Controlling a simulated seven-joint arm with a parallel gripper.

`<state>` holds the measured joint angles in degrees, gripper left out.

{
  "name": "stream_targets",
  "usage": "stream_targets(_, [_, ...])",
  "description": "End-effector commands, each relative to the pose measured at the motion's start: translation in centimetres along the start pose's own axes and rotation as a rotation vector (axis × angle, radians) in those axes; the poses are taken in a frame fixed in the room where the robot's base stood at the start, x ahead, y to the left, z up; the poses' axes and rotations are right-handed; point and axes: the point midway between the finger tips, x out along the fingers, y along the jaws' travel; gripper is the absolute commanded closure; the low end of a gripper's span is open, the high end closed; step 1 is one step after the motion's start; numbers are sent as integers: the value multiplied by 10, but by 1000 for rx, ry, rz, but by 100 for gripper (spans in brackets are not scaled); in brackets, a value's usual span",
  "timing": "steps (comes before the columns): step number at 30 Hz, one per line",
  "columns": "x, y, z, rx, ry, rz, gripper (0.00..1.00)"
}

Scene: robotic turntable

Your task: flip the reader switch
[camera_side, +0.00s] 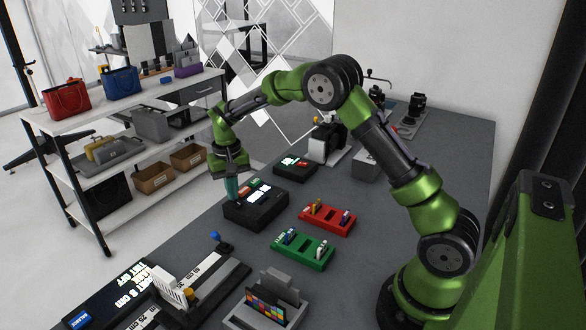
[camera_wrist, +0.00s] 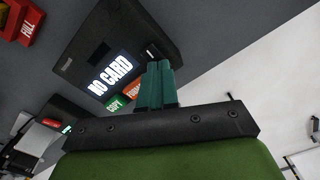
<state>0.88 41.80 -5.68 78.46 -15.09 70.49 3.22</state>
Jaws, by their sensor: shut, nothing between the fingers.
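The reader is a black box (camera_side: 262,213) on the dark table in the side view, with lit white panels on top. In the wrist view the reader (camera_wrist: 160,25) shows a lit "NO CARD" display (camera_wrist: 113,72), with green "COPY" (camera_wrist: 115,104) and orange (camera_wrist: 134,92) labels beside it. A small pale-marked slot or switch (camera_wrist: 151,52) sits near its edge; I cannot tell its position. My gripper (camera_side: 232,196) points down at the reader's left end. Its teal fingers are shut and empty, and in the wrist view the fingertips (camera_wrist: 158,66) are close to that small part; contact is unclear.
A red tray (camera_side: 328,219) and a green tray (camera_side: 303,251) hold small items right of the reader. Another black device (camera_side: 296,167) stands behind it. A measuring rail (camera_side: 190,285) lies in front. A shelf with bags (camera_side: 125,115) stands at left.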

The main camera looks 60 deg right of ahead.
Motion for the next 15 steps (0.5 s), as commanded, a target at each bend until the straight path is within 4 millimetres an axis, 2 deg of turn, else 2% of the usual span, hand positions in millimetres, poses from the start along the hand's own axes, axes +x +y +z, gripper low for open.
stream_targets(15, [8, 0, 0, 1, -1, 1, 100])
